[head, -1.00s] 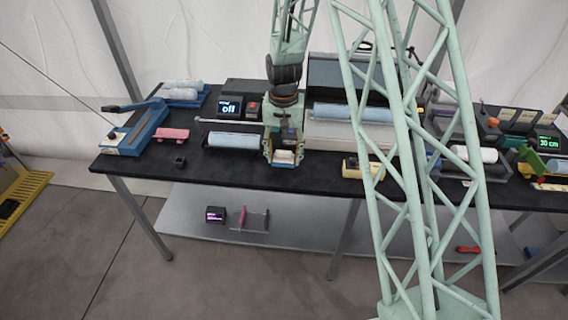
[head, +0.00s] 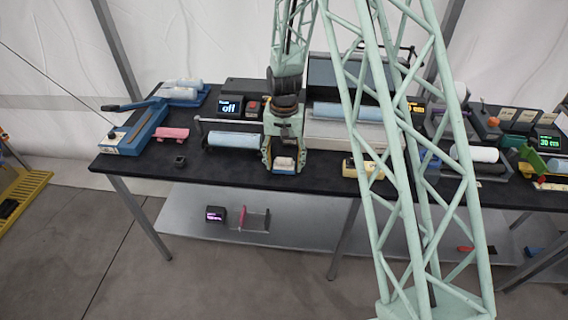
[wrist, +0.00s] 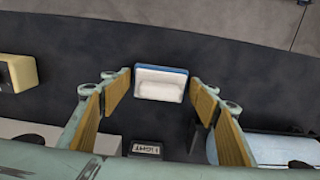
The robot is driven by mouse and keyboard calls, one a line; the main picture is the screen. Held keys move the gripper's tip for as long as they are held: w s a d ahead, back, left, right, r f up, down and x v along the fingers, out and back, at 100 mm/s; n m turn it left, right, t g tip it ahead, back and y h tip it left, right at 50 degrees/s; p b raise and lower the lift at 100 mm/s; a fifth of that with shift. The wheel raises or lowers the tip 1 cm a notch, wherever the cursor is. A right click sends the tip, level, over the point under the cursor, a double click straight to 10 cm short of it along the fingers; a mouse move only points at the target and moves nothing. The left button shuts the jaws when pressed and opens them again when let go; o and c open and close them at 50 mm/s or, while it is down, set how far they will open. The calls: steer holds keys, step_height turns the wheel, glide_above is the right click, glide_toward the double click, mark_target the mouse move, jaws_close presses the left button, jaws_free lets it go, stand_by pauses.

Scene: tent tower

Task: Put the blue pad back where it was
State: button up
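The blue pad (head: 284,165) is a small block with a blue base and a pale, whitish top, near the front edge of the dark table in the head view. It also shows in the wrist view (wrist: 161,84), between my fingertips. My gripper (head: 284,166) points down, with a finger on each side of the pad. I cannot tell whether the pad's underside touches the table.
A blue roll (head: 232,140) on a holder lies left of my gripper. A yellow block (head: 362,170) stands to the right. A pink pad (head: 172,134) and a small dark block (head: 180,160) lie further left. A block labelled LIGHT (wrist: 146,148) sits behind the pad.

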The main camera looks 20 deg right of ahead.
mark_target(284, 158)
steer(key=shift+o, duration=0.5)
steer(key=shift+r, duration=0.25)
step_height(284, 158, up, 11)
steer(key=shift+r+p, duration=0.1)
steer(key=shift+p, duration=0.25)
steer(key=shift+r, duration=0.35)
stand_by(0.7)
